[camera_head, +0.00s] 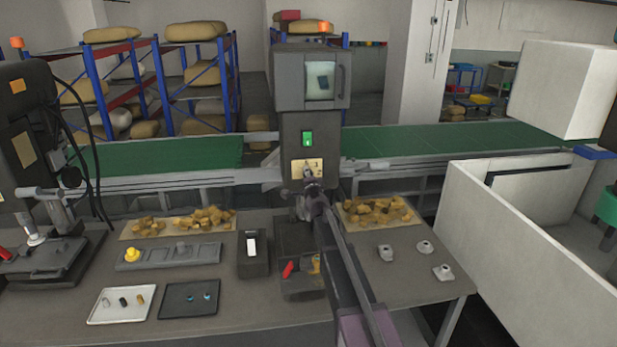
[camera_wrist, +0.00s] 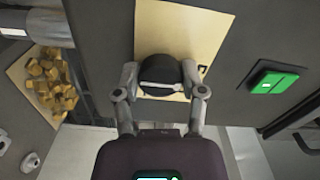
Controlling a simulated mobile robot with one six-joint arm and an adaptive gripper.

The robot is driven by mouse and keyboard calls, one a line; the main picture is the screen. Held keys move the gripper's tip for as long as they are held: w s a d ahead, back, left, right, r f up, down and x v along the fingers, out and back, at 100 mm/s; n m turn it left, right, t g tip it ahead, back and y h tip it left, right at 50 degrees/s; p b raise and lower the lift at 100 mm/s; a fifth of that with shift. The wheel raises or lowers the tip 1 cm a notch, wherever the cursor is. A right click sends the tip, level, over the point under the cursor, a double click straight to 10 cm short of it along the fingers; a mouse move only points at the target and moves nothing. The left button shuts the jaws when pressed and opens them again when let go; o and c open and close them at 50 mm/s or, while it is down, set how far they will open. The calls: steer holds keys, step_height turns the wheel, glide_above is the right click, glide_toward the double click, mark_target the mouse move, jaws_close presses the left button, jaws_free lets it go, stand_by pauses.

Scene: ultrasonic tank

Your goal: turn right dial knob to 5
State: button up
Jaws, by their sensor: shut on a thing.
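A dark round dial knob (camera_wrist: 160,72) sits on a tan label plate (camera_wrist: 208,22) in the wrist view. My gripper (camera_wrist: 160,88) is shut on the knob, with one finger on each side. The plate's marks do not show clearly there, so I cannot tell which number the knob points at. In the head view the tan plate (camera_head: 297,168) is on the front of a grey upright machine (camera_head: 296,130), and my gripper (camera_head: 309,186) reaches up to it. My gripper hides most of the knob there. I see no second dial knob.
A green switch (camera_head: 307,138) sits above the plate; it also shows in the wrist view (camera_wrist: 274,82). A black box with a white rocker (camera_head: 252,250) and a box with a red lever (camera_head: 290,270) stand below on the bench. Green conveyors (camera_head: 450,140) run behind.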

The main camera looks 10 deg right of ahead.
steer(key=o, duration=1.1)
steer(key=shift+o, duration=0.2)
steer(key=s, duration=1.2)
